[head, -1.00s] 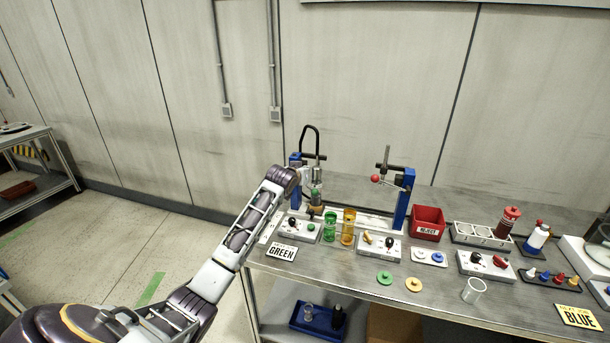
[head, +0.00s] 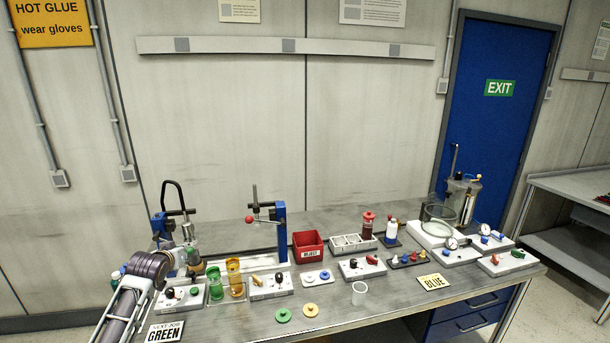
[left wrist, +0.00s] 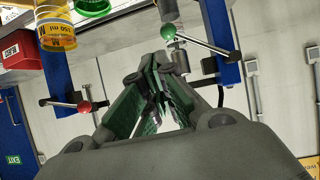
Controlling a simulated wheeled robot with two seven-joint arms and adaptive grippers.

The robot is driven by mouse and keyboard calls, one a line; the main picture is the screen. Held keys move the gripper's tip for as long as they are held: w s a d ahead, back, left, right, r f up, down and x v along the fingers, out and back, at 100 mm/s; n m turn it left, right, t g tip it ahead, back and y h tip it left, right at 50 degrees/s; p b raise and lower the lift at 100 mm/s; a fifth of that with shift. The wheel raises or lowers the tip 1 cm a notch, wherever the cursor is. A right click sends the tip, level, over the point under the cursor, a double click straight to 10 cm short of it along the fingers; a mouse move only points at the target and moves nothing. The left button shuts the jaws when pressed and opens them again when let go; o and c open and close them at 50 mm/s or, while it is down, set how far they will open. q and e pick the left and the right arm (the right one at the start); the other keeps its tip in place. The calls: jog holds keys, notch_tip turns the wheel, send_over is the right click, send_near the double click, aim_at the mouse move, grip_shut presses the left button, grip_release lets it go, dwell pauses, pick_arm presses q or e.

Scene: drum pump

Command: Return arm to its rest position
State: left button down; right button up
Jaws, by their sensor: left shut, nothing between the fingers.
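My left arm (head: 122,312) comes in at the lower left of the head view. Its dark wrist end (head: 150,268) is at the bench's left end, in front of the left press (head: 158,226). My left gripper (left wrist: 160,75) shows in the left wrist view, its green-padded fingers leaning together at the tips with nothing held. In the head view its fingers cannot be made out clearly beside the wrist. My right gripper is in neither view.
Green (head: 215,284) and amber (head: 235,278) cups stand close right of the wrist. A second blue press (head: 281,232), a red reject bin (head: 307,247) and a clear cup (head: 360,293) are farther right.

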pick_arm(q)
jog(key=s+d+f+m+g+h, duration=0.1)
jog(key=s+d+f+g, duration=0.1)
jog(key=s+d+f, duration=0.5)
jog(key=s+d+f+m+g, duration=0.15)
jog(key=s+d+f, duration=0.25)
jog(key=s, duration=0.8)
jog(key=s+d+f+m+g+h, duration=0.1)
jog(key=s+d+f+g, duration=0.3)
jog(key=s, duration=0.5)
jog(key=s+d+f, duration=0.1)
jog(key=s+d, duration=0.3)
jog(key=s, duration=0.9)
notch_tip(320, 180, down, 34)
jog(key=s+m+g, duration=0.1)
jog(key=s+g, duration=0.1)
jog(key=s+a+f+b, duration=0.1)
jog(key=s+a+f, duration=0.1)
jog(key=s+f, duration=0.8)
jog(key=s+a+f+g, duration=0.1)
jog(key=s+f, duration=1)
jog(key=s, duration=0.2)
jog(key=shift+a+b, duration=0.4)
jog(key=shift+g, duration=0.25)
